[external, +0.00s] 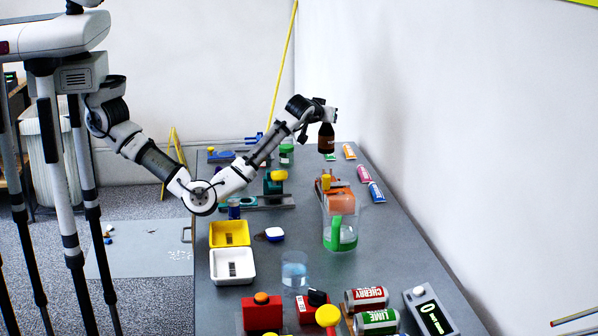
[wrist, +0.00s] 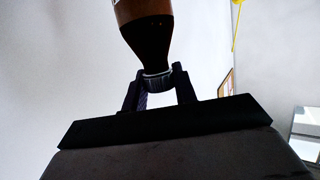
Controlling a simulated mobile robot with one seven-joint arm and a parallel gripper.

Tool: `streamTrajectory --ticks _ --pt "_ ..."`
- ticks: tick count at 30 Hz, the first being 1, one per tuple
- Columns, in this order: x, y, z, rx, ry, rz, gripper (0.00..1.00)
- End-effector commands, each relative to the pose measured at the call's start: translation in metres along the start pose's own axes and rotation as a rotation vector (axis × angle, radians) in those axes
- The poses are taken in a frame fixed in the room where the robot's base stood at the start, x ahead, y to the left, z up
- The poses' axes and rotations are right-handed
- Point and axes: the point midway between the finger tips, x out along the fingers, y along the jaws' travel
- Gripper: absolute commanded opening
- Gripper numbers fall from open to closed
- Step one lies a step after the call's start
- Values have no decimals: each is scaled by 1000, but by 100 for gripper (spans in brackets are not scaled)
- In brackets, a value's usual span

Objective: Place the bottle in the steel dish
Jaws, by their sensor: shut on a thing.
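The bottle (external: 326,140) is dark brown and hangs roughly upright below my gripper (external: 325,115), over the far part of the grey table and above its surface. In the wrist view the bottle (wrist: 147,38) fills the top middle, its neck toward me. The fingers of my gripper (wrist: 159,84) are shut around its neck end. I cannot make out a steel dish in either view; parts of the far table are hidden by my arm.
Several tubes lie along the right edge.

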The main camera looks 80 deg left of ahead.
Motion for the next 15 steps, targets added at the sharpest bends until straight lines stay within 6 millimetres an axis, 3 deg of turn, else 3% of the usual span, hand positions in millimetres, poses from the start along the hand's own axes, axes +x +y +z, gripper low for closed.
streamTrajectory --ticks 9,15 --pt "12 0 36 3 0 0 0" --pt "14 0 40 0 0 1 0"
